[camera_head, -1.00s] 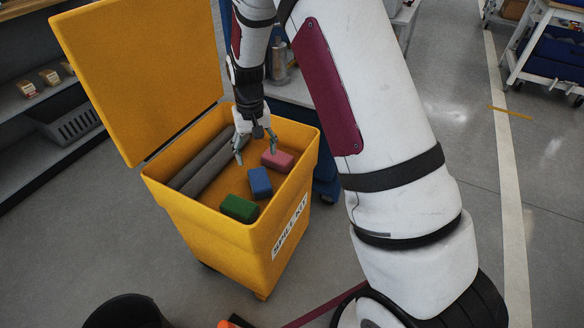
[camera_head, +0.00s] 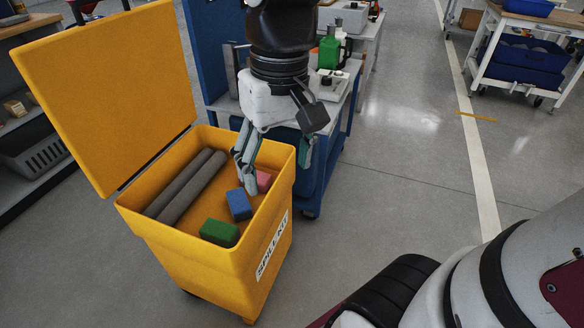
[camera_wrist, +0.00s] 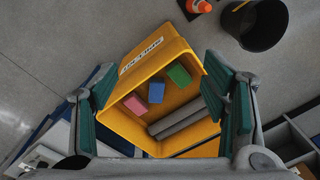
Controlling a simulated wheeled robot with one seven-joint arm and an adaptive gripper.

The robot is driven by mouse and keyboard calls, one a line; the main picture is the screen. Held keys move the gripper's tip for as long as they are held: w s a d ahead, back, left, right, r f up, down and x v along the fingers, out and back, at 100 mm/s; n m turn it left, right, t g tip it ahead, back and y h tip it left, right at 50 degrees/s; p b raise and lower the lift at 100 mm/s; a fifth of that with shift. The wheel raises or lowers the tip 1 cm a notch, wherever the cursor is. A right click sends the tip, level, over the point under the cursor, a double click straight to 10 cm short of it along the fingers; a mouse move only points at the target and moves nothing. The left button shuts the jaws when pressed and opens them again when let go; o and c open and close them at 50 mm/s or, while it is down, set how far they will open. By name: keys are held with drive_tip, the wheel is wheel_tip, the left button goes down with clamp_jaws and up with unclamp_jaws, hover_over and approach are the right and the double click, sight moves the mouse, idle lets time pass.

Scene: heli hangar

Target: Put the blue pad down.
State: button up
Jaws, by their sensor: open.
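The blue pad (camera_head: 239,205) lies on the floor of the open yellow spill kit bin (camera_head: 132,212), between a green pad (camera_head: 219,232) and a pink pad (camera_head: 264,181). In the wrist view the blue pad (camera_wrist: 156,92) lies between the green pad (camera_wrist: 179,75) and the pink pad (camera_wrist: 134,104). My gripper (camera_head: 277,172) is open and empty, above the bin's right side in the head view. Its fingers stand wide apart in the wrist view (camera_wrist: 165,104), with the bin seen below and between them. My gripper hides part of the pink pad in the head view.
Two grey rolls (camera_head: 186,187) lie along the bin's left side. The bin's yellow lid (camera_head: 110,90) stands open. A blue cabinet or cart (camera_head: 318,178) is behind the bin. A black bucket (camera_wrist: 257,25) and an orange cone (camera_wrist: 199,6) stand on the floor.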

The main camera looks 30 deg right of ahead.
drive_tip(key=s, duration=1.4)
drive_tip(key=shift+s+d+f+n+h, duration=0.15)
drive_tip(key=shift+s+d+n+h, duration=0.15)
drive_tip(key=shift+s, duration=0.1)
wheel_tip(320, 180, up, 29)
drive_tip(key=t+p, duration=0.4)
drive_tip(key=p, duration=2.3)
drive_tip(key=shift+d+f, duration=0.15)
drive_tip(key=shift+d, duration=0.1)
drive_tip(key=shift+w, duration=0.1)
